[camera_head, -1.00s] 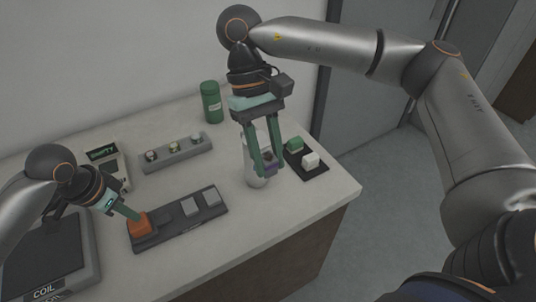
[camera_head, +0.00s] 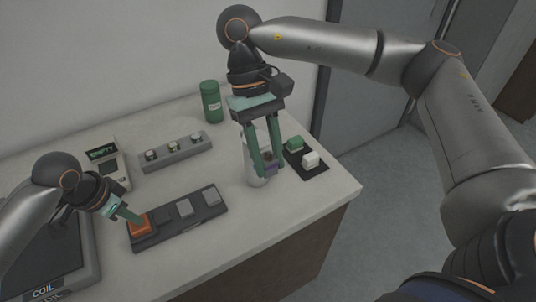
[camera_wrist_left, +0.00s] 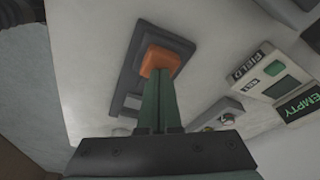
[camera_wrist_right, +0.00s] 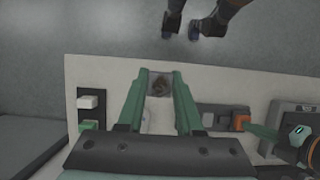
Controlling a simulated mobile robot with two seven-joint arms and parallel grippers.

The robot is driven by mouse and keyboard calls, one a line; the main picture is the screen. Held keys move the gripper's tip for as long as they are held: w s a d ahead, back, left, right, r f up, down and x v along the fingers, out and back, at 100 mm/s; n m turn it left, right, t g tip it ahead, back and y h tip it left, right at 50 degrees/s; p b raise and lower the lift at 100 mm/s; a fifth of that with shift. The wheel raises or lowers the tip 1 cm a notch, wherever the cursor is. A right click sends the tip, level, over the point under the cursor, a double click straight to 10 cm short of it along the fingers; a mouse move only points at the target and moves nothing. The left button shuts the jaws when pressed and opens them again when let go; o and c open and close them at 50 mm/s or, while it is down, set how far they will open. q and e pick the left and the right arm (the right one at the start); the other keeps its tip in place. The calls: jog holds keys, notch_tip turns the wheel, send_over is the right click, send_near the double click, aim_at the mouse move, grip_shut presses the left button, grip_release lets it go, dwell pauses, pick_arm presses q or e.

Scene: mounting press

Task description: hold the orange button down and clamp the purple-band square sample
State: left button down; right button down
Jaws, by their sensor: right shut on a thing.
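The orange button (camera_head: 140,225) sits at the left end of a dark panel; it also shows in the left wrist view (camera_wrist_left: 160,60). My left gripper (camera_head: 136,217) is shut and empty, its fingertips touching the button, which looks low in its housing. My right gripper (camera_head: 266,166) is shut on the purple-band sample (camera_head: 271,169), whose purple part shows between the fingertips. In the right wrist view a brownish top (camera_wrist_right: 160,86) shows between the fingers. A pale upright cylinder (camera_head: 255,178) stands right behind the fingers; the fingers hide part of it, and I cannot tell whether the sample touches it.
Grey buttons (camera_head: 184,208) share the dark panel. A grey rack (camera_head: 174,153) with small round pieces and a green bottle (camera_head: 210,102) stand behind. A black tray (camera_head: 305,158) holds a green and a white block. A display (camera_head: 101,152) reads EMPTY. The counter's front right is clear.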

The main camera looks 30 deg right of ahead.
pick_arm(q)
jog(key=shift+s+f, duration=0.1)
jog(key=shift+f, duration=0.3)
pick_arm(e)
jog(key=shift+w+a+f, duration=0.15)
jog(key=shift+a+f, duration=0.05)
jog(key=w+a+f+m+t+y, duration=0.1)
jog(key=w+a+f+m+y, duration=0.2)
jog(key=w+a+f+m, duration=0.55)
jog(key=m+t+y, duration=0.2)
jog(key=m+t, duration=0.1)
jog(key=m, duration=0.6)
send_over(191, 205)
jog(key=d, duration=0.1)
jog(key=f, duration=0.2)
jog(key=shift+m, duration=0.25)
jog(key=shift+w+d+f, duration=0.1)
jog(key=shift+f, duration=1.55)
jog(key=shift+w+d+f, duration=0.1)
jog(key=shift+f, duration=1.5)
